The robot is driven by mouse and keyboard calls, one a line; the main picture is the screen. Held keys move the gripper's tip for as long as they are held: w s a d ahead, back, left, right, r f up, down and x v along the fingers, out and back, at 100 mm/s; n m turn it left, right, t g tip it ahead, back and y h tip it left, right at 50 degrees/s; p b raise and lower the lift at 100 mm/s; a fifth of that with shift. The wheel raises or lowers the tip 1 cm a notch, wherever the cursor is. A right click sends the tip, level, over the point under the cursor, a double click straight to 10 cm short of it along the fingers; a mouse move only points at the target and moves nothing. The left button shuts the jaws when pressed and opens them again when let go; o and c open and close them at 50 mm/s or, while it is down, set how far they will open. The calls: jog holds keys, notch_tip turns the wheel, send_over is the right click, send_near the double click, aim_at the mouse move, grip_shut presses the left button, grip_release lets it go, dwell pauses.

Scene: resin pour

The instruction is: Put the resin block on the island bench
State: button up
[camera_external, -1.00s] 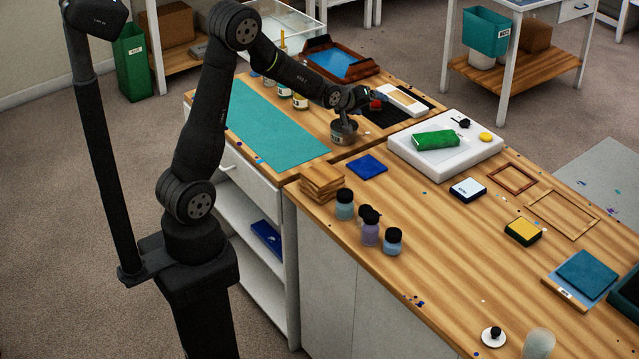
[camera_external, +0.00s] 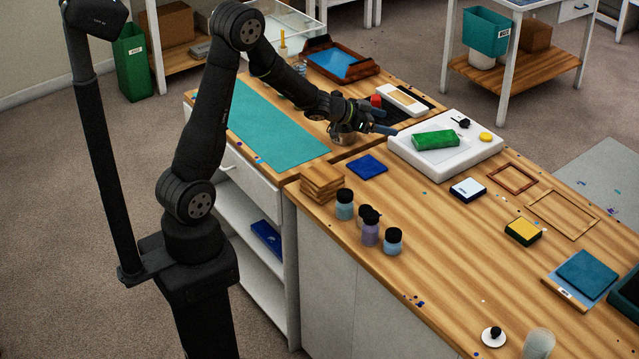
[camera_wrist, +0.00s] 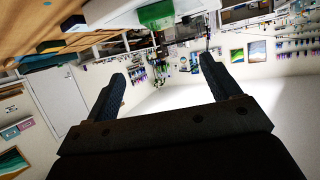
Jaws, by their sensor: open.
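A green block (camera_external: 435,139), which looks like the resin block, lies on a white flat-topped device (camera_external: 428,169) on the wooden bench (camera_external: 440,245). In the wrist view the green block (camera_wrist: 157,14) shows at the top edge, beyond the fingertips. My gripper (camera_external: 384,119) is left of the block, raised above the bench and pointing right, roughly level. Its two fingers are spread with nothing between them in the wrist view (camera_wrist: 163,72). I cannot tell which surface is the island bench.
A small black item (camera_external: 461,122) and a yellow disc (camera_external: 485,137) share the white device. Several dark-lidded jars (camera_external: 370,229), a wood stack (camera_external: 322,184) and a blue square (camera_external: 367,166) are nearby. A separate wooden table (camera_external: 520,78) stands at the back right.

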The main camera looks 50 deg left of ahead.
jog(key=f, duration=0.2)
send_near(433, 137)
jog(key=x, duration=0.4)
jog(key=shift+s+d+f, duration=0.1)
jog(key=shift+d+f, duration=0.05)
jog(key=shift+f, duration=0.15)
jog(key=shift+r+x, duration=0.2)
jog(key=shift+x, duration=2.55)
jog(key=c, duration=1.3)
jog(key=shift+r, duration=0.1)
